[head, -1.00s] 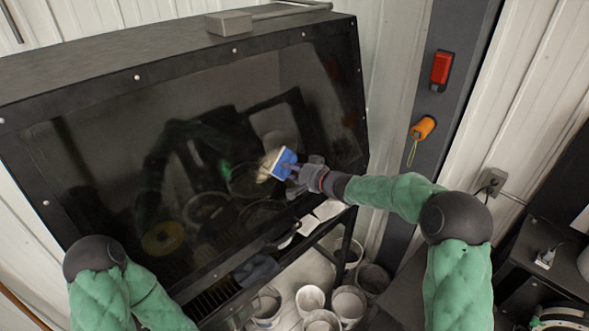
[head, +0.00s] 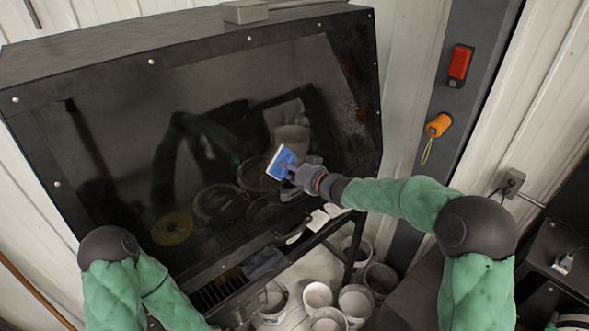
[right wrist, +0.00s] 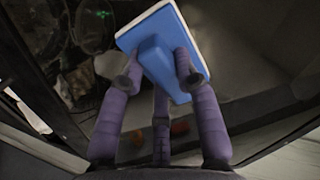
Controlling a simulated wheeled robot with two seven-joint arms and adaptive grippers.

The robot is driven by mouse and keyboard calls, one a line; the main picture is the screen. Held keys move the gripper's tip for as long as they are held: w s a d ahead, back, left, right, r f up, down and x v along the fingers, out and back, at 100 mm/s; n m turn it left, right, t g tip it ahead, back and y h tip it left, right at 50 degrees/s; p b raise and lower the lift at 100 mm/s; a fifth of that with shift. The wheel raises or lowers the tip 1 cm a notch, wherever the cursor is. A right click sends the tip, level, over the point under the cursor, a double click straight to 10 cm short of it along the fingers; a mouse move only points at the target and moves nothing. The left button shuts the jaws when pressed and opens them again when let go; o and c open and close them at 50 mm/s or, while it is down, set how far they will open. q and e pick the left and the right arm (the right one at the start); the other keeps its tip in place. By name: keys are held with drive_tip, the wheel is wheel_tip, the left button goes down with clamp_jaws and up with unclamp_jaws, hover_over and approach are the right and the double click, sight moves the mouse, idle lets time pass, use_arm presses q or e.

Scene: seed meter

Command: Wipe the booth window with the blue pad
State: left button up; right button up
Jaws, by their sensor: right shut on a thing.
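The blue pad (head: 281,161) has a pale face turned to the booth window (head: 150,120). My right gripper (head: 300,172) is shut on the pad's blue handle, which also shows in the right wrist view (right wrist: 158,58) between the purple fingers (right wrist: 156,78). The pad is at or very near the glass, right of its middle; I cannot tell whether it touches. The window is dark and reflective, with a speckled, hazy patch (head: 350,110) toward its right side. My left arm comes in at the lower left, but its gripper is out of view.
Several white buckets (head: 317,294) stand below the booth at the right. A dark post (head: 462,120) with a red light (head: 460,62) and an orange item on a cord (head: 438,125) stands right of the booth. A grey block (head: 244,11) sits on the booth top.

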sight(271, 174)
drive_tip(key=shift+s+a+b, duration=0.65)
drive_tip(key=shift+s+a, duration=0.15)
drive_tip(key=shift+a, duration=0.25)
drive_tip(key=shift+s+a+b, duration=0.65)
drive_tip(key=shift+s+a, duration=0.1)
drive_tip(key=shift+a, duration=0.25)
drive_tip(key=shift+s+a+b, duration=0.55)
drive_tip(key=shift+a+b, duration=0.2)
drive_tip(key=shift+s+a+b, duration=0.5)
drive_tip(key=shift+a+b, duration=0.2)
drive_tip(key=shift+a, duration=0.05)
drive_tip(key=p+v, duration=0.2)
drive_tip(key=v, duration=0.4)
drive_tip(key=shift+p, duration=0.4)
